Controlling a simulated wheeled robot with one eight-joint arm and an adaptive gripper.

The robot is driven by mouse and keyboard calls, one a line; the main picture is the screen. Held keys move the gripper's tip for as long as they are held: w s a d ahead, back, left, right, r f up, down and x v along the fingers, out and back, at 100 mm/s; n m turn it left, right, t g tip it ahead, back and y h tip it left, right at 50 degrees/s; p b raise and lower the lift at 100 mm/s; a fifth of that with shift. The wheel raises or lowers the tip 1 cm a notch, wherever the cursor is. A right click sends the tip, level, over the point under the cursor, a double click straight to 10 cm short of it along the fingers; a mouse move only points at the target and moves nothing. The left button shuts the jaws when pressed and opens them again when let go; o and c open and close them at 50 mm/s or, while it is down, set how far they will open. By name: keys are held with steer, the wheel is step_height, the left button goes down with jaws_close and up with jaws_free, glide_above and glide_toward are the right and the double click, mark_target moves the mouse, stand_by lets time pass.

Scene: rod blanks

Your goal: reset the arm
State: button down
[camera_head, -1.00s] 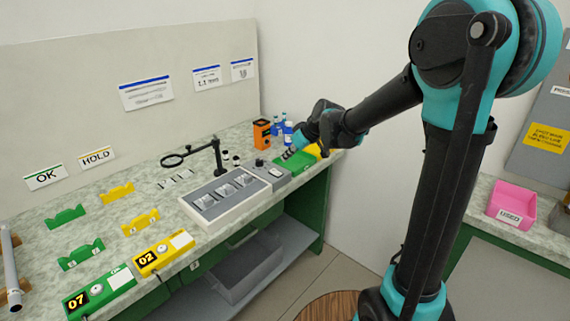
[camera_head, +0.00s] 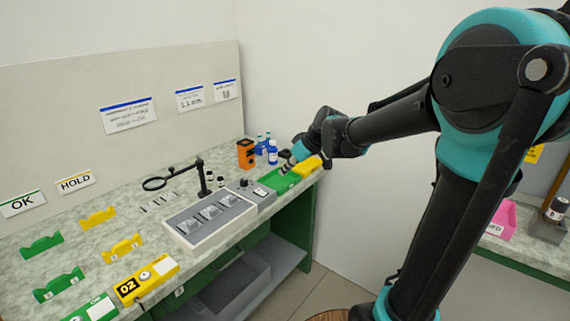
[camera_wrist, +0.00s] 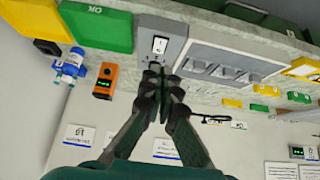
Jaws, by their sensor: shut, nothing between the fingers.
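My arm reaches over the right end of the bench in the head view. My gripper (camera_wrist: 162,74) shows in the wrist view with its black fingers together and nothing between them. In that view the fingertips lie in front of the grey switch box (camera_wrist: 160,42), with a gap I cannot judge. In the head view my gripper (camera_head: 287,165) is small and partly hidden by my own wrist, near the green tray (camera_head: 270,182) and the yellow tray (camera_head: 308,166).
A grey fixture block (camera_head: 190,240) lies along the bench, with a magnifier (camera_head: 155,183) on a stand behind it. An orange device (camera_head: 245,153) and blue bottles (camera_head: 272,152) stand near the back corner. A pink bin (camera_head: 502,219) sits on the right counter.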

steer(key=s+d+f+m+h, duration=0.3)
steer(key=s+d+f+m, duration=0.2)
steer(key=s+d+f, duration=0.3)
steer(key=s+d+f+m+h, duration=0.3)
steer(key=s+d+f+m, duration=0.2)
steer(key=s+d+f, duration=0.3)
steer(key=s+d, duration=0.3)
steer(key=s, duration=0.3)
steer(key=shift+s+d+f, duration=0.2)
steer(key=shift+d+f, duration=0.05)
steer(key=shift+f, duration=0.05)
